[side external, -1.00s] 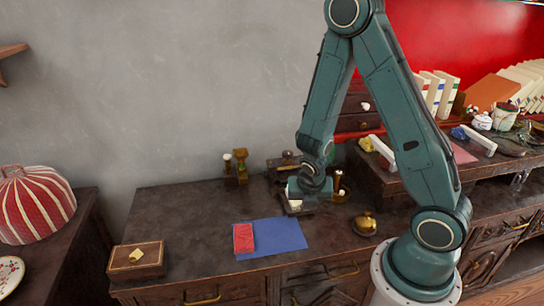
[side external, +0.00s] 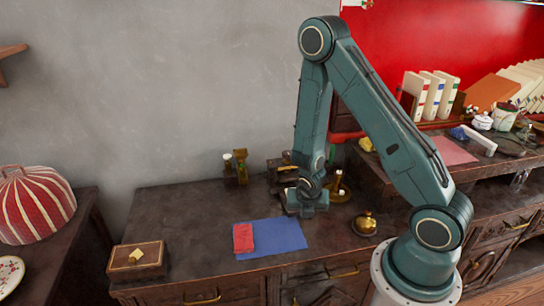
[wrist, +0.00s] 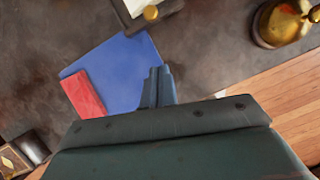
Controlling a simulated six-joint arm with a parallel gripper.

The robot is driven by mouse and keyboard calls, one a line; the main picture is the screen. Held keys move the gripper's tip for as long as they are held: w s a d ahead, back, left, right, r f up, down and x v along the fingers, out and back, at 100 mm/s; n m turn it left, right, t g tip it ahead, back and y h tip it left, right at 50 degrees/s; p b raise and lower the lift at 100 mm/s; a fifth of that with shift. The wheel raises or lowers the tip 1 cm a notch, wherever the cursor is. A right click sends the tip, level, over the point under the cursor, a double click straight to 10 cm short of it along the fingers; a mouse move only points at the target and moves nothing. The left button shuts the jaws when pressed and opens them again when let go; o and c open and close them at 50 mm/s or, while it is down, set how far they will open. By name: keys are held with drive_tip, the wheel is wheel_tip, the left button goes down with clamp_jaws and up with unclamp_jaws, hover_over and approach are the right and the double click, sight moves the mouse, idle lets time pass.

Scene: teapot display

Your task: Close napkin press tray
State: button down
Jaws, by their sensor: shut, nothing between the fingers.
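The napkin press (side external: 281,172) is a dark device at the back of the desk in the side view, partly hidden by my arm. In the wrist view, a dark tray edge with a round brass knob (wrist: 151,13) and a pale piece shows at the top, cut off by the frame. How far the tray stands out is unclear. My gripper (side external: 306,211) is low over the desk in front of the press. In the wrist view its fingers (wrist: 157,80) are together and empty, pointing down, apart from the knob.
A blue cloth (side external: 280,236) with a red packet (side external: 243,238) lies to the front left. A brass bell (side external: 364,224) stands to the right, and a brass stand (side external: 340,190) is behind it. A wooden box (side external: 137,259) sits at the left end. The desk's left middle is clear.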

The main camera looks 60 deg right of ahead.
drive_tip(key=shift+x, duration=1.85)
drive_tip(key=shift+w+d, duration=0.35)
drive_tip(key=shift+d, duration=0.25)
drive_tip(key=shift+w+d, duration=0.3)
drive_tip(key=shift+d, duration=0.3)
drive_tip(key=shift+w+d, duration=0.35)
drive_tip(key=shift+d, duration=0.2)
drive_tip(key=w+d, duration=0.9)
drive_tip(key=shift+w+d, duration=0.2)
drive_tip(key=shift+d, duration=0.15)
